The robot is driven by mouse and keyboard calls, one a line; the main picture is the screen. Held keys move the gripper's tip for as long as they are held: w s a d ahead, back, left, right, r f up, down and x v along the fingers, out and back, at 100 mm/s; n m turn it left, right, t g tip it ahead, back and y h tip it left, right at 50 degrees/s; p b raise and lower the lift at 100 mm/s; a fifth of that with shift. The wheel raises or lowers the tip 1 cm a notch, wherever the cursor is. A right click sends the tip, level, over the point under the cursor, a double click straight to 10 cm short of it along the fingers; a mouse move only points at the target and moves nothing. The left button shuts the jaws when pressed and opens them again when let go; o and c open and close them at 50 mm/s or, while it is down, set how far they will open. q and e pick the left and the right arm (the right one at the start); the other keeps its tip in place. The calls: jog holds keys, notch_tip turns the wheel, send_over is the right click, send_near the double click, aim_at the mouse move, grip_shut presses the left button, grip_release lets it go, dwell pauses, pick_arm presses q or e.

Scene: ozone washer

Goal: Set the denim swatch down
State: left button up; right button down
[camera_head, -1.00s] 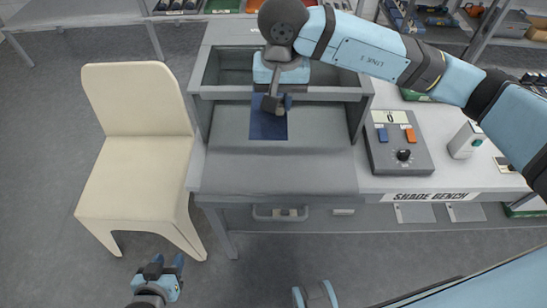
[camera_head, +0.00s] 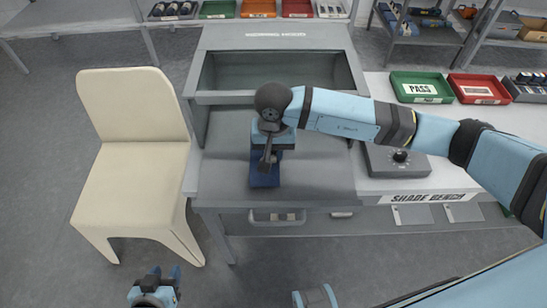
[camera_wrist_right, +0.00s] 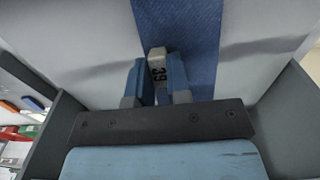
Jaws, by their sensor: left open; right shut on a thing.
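The denim swatch (camera_head: 264,178) is a dark blue strip in front of the open hood, mostly hidden under my right arm in the head view. In the right wrist view the swatch (camera_wrist_right: 190,30) runs from the top edge down to my fingers. My right gripper (camera_wrist_right: 158,75) is shut on its pale tag (camera_wrist_right: 158,62), marked 39. The gap between swatch and grey surface (camera_head: 320,175) cannot be judged. My left gripper (camera_head: 163,275) is open and empty at the bottom left, low beside the chair.
A green PASS tray (camera_head: 420,88) and a red tray (camera_head: 478,90) lie further right. A cream chair (camera_head: 130,160) stands left.

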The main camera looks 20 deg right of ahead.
aim_at(273, 153)
notch_tip(273, 153, down, 3)
jog(key=shift+r, duration=0.1)
pick_arm(q)
jog(key=shift+d+r, duration=0.1)
jog(key=shift+d, duration=0.25)
pick_arm(e)
jog(key=shift+s+f, duration=0.1)
jog(key=shift+f, duration=0.25)
jog(key=c, duration=1.1)
grip_release()
pick_arm(q)
jog(key=shift+a, duration=0.1)
jog(key=shift+a, duration=0.1)
pick_arm(e)
jog(key=shift+r, duration=0.1)
jog(key=shift+r, duration=0.3)
notch_tip(273, 153, up, 11)
jog(key=shift+r, duration=0.2)
pick_arm(q)
jog(key=shift+f, duration=0.2)
